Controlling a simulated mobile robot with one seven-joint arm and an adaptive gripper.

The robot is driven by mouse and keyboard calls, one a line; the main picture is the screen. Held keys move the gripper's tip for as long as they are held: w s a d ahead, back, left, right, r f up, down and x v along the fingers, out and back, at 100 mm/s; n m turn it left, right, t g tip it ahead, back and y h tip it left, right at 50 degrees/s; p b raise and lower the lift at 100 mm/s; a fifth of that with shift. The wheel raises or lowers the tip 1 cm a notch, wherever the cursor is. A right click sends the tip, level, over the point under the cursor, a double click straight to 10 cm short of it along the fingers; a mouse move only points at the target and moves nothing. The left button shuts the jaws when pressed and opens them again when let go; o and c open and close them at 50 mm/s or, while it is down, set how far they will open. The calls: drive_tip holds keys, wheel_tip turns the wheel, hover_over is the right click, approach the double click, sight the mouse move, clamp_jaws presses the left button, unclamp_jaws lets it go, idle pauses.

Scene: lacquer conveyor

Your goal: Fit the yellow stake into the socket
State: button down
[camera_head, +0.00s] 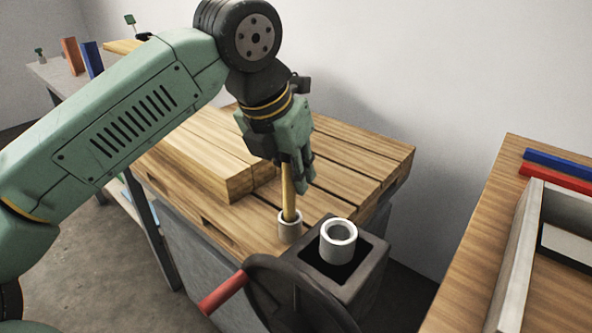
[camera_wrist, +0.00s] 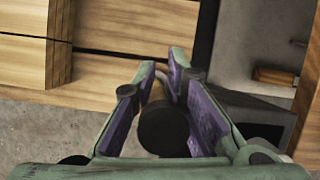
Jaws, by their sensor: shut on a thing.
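The yellow stake (camera_head: 288,190) stands nearly upright in my gripper (camera_head: 294,172), whose fingers are shut on its upper part. Its lower end meets the mouth of a small pale round socket (camera_head: 290,232) at the table's front corner. I cannot tell how deep the end sits, or whether it is inside the rim. In the wrist view, the stake's dark top end (camera_wrist: 163,130) shows between the purple-lined fingers of my gripper (camera_wrist: 161,70). The stake's lower part is mostly hidden there.
A white ring-shaped cylinder (camera_head: 338,243) stands in a dark square housing (camera_head: 372,262) just right of the socket. A dark handwheel with a red handle (camera_head: 222,292) is in front. Wooden blocks (camera_head: 205,160) lie left on the slatted table (camera_head: 365,160). Another table (camera_head: 470,255) is at right.

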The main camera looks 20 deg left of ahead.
drive_tip(key=shift+f, duration=0.25)
drive_tip(key=c, duration=1.5)
unclamp_jaws()
drive_tip(key=shift+r, duration=0.1)
drive_tip(key=v, duration=1.2)
